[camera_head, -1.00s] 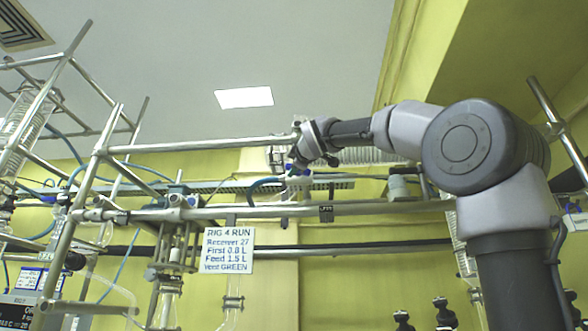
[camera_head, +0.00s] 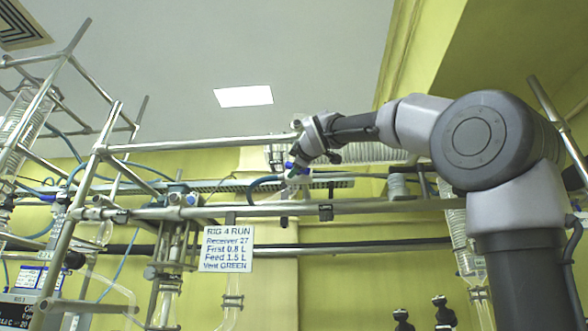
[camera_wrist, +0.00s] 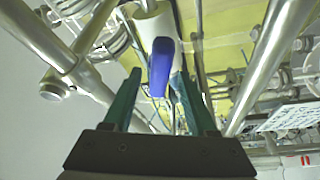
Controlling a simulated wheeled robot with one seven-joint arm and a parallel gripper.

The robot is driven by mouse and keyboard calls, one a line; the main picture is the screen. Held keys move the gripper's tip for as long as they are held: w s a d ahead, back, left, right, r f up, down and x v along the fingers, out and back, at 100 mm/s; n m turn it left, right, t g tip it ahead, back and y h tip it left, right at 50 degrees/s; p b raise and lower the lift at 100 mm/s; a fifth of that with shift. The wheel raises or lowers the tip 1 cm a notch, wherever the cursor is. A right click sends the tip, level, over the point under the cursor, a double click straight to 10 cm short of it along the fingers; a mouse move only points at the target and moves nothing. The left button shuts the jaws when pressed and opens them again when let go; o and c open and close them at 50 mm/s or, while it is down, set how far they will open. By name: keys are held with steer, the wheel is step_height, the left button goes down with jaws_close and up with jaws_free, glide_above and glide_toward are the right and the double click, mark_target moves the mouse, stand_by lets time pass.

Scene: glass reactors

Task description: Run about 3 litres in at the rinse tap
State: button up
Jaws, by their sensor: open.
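A tap with a blue lever handle (camera_wrist: 161,66) on a white body (camera_wrist: 151,25) shows in the wrist view. No label on it is readable, so I cannot tell from a label that it is the rinse tap. My gripper (camera_wrist: 158,88) is open, with one green finger on each side of the blue handle. I cannot tell whether either finger touches it. In the head view my gripper (camera_head: 297,172) is small, at the rig's horizontal rails, and partly hides the tap. No water flow or level is visible.
A steel tube frame (camera_head: 250,211) runs across behind and around my gripper. A white sign (camera_head: 226,249) reads RIG 4 RUN, Receiver 27, First 0.8 L, Feed 1.5 L, Vent GREEN. A glass coil (camera_head: 22,118) and a dark display (camera_head: 18,311) stand at left.

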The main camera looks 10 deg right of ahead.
steer(key=s+f, duration=0.1)
steer(key=s, duration=0.8)
steer(key=shift+d+f, duration=0.15)
steer(key=shift+d, duration=0.1)
stand_by(6.8)
